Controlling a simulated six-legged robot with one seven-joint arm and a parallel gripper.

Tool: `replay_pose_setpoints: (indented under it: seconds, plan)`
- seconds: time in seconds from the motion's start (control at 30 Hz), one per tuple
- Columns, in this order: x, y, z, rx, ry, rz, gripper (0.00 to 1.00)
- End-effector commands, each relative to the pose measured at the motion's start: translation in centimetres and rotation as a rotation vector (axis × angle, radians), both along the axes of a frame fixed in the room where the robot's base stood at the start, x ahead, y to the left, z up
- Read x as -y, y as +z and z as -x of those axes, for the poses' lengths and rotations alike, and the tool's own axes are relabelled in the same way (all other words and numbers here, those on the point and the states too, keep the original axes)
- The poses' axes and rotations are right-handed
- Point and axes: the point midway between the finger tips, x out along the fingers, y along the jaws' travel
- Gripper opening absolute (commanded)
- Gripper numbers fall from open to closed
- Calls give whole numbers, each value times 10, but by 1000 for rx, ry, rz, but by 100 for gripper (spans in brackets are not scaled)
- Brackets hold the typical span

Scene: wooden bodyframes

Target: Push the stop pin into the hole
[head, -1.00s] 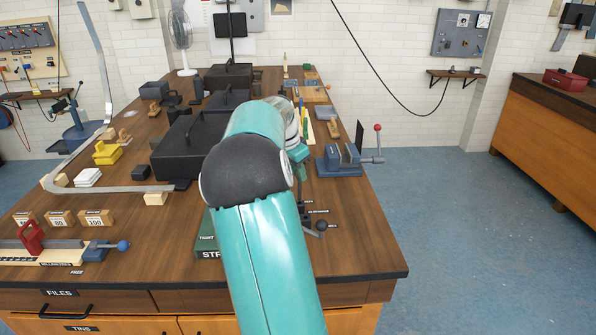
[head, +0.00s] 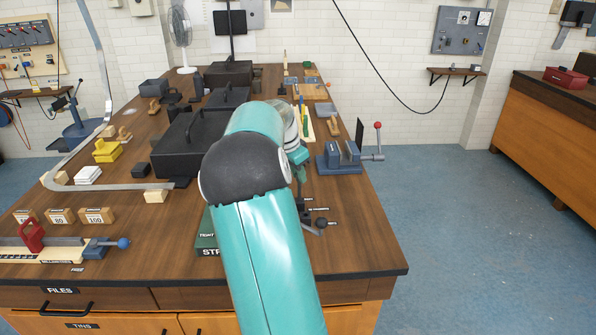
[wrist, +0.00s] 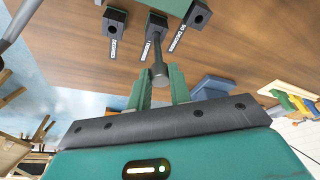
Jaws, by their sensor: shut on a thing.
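In the wrist view, a dark pin with a wide round head (wrist: 159,75) stands between the two green fingers of my gripper (wrist: 160,82), which is shut on it. The pin's thin shank points away from my gripper to the middle one of three dark blocks (wrist: 155,24). I cannot tell how deep the shank sits in that block. The blocks beside it, left (wrist: 115,18) and right (wrist: 197,17), show dark holes, and each block has a label. In the head view my own arm hides most of my gripper (head: 300,178) and the pin.
A grey rod (wrist: 22,18) lies at the upper left of the wrist view. A blue vise (head: 340,158) with a red-knobbed handle stands to the right of my gripper in the head view. Black boxes (head: 190,140) stand to the left. The bench's front right corner is clear.

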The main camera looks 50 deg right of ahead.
Motion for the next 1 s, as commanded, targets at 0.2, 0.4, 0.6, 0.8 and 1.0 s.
replay_pose_setpoints:
  seconds: [0.2, 0.4, 0.6, 0.8, 1.0]
  plan:
    - [0, -5, 0, 1, 0, 0, 0]
    - [0, -9, 0, 1, 0, 0, 0]
    - [0, -14, 0, 1, 0, 0, 0]
    - [0, -18, 0, 1, 0, 0, 0]
    - [0, -23, 0, 1, 0, 0, 0]
